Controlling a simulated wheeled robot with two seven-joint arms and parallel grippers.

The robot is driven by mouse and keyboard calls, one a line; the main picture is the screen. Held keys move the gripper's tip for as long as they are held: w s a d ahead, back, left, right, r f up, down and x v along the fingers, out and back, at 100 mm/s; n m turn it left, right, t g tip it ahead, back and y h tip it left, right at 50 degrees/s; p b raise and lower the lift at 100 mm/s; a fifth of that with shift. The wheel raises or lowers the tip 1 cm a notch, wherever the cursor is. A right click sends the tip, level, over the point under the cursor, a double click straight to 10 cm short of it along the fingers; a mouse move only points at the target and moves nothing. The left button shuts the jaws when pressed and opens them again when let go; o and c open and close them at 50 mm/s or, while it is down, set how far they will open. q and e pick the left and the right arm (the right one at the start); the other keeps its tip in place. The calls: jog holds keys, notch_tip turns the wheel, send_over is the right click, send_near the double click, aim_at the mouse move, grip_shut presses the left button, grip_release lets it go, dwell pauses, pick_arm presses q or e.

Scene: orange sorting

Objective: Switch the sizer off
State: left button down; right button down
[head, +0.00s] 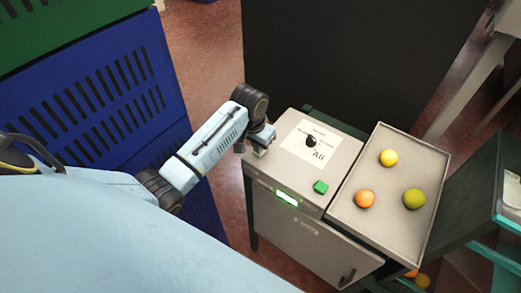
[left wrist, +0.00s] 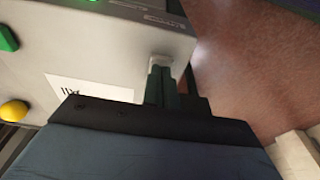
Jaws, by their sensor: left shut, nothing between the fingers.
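The sizer is a grey cabinet (head: 300,222) with a white label panel (head: 326,146), a black knob (head: 311,141), a green button (head: 320,187) and a lit green display (head: 287,198). My left gripper (head: 261,147) is at the top's left edge, left of the knob and apart from the green button. In the left wrist view its shut, empty fingers (left wrist: 160,76) point at a small pale block (left wrist: 159,61) at the cabinet's edge. I cannot tell whether they touch it. The green button (left wrist: 8,39) shows at that view's left edge. My right gripper is out of view.
A grey tray (head: 378,223) with several round fruits, such as a yellow one (head: 388,158), adjoins the sizer's right side. Blue (head: 100,100) and green (head: 50,28) crates stand at left. A dark panel (head: 350,60) is behind. Green-framed bins are at right.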

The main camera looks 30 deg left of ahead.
pick_arm(q)
jog(key=shift+f, duration=0.5)
jog(key=shift+r+p, duration=0.65)
jog(key=shift+r, duration=2.9)
